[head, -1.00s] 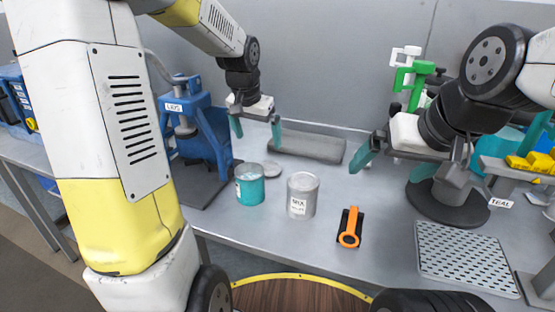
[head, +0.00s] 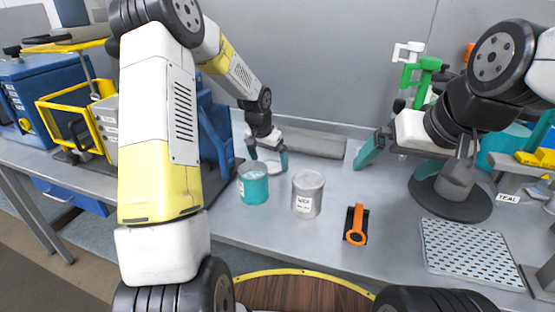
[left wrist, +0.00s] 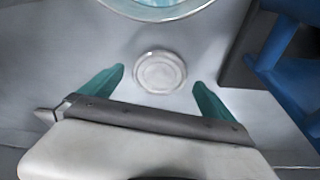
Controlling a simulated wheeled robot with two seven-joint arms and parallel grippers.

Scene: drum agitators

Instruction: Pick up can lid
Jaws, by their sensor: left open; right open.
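The can lid (left wrist: 160,71) is a round silver disc lying flat on the grey table. In the left wrist view it lies between and just beyond the fingertips of my left gripper (left wrist: 158,76), which is open and empty. In the head view my left gripper (head: 268,158) hangs low over the table behind the teal can (head: 253,184) and largely hides the lid. The teal can is open, with its rim also in the left wrist view (left wrist: 165,14). My right gripper (head: 372,148) is open and empty, above the table at the right.
A closed grey can (head: 308,194) labelled MIX stands right of the teal can. An orange-handled tool (head: 357,225) lies further right. A blue press (head: 216,135) stands left of my left gripper. A grey bar (head: 313,143) lies behind. A perforated mat (head: 470,252) is at the right.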

